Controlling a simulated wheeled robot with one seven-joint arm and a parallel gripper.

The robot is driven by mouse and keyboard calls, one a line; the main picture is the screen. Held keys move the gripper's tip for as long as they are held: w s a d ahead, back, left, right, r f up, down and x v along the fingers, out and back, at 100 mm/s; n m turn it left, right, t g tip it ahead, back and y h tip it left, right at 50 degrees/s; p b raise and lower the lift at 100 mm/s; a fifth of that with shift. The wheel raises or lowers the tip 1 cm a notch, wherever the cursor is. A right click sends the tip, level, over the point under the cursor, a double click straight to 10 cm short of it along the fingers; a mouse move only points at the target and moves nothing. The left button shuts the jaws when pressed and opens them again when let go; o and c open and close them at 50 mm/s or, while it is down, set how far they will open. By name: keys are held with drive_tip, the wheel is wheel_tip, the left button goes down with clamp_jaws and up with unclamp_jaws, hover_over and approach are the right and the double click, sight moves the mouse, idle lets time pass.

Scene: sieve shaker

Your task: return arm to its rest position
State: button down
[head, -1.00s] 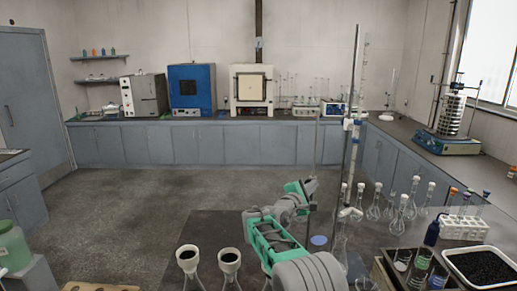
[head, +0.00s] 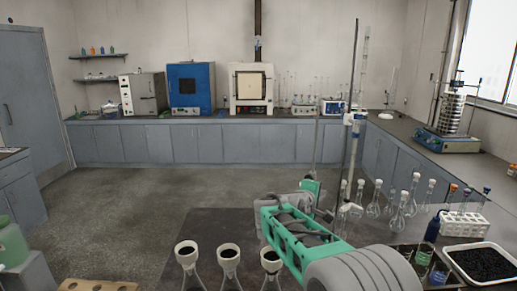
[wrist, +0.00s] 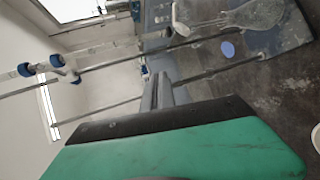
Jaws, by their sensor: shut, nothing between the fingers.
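My arm reaches in from the bottom right of the head view, over the near dark bench (head: 215,228). It bends back on itself beside the burette stand. In the wrist view my gripper (wrist: 163,82) has its grey fingers together, with nothing between them. The gripper points toward the stand rods and glassware. In the head view the fingers are too small to make out clearly. No object hangs from the arm.
Filter funnels with black contents (head: 229,254) stand left of my arm. A burette stand (head: 352,140) rises close beyond it. Volumetric flasks (head: 399,217), a white tube rack (head: 461,227) and a black-filled tray (head: 482,264) are to the right. The sieve shaker (head: 449,140) is far right.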

drive_tip(key=s+a+f+m+g+y, duration=0.1)
drive_tip(key=s+f+m, duration=0.3)
drive_tip(key=s, duration=0.9)
drive_tip(key=s+a+f+m+g+y+b, duration=0.1)
drive_tip(key=s+a+f+m+g+y, duration=0.1)
drive_tip(key=s, duration=1)
drive_tip(key=s+a+f+m+g+y, duration=0.1)
drive_tip(key=s+f+m+g+y, duration=0.3)
drive_tip(key=s, duration=0.9)
wheel_tip(320, 180, down, 2)
drive_tip(key=shift+s+a+f+m+y+b, duration=0.1)
drive_tip(key=shift+s+a+m+y+b, duration=0.1)
drive_tip(key=shift+s+m+y+b, duration=0.45)
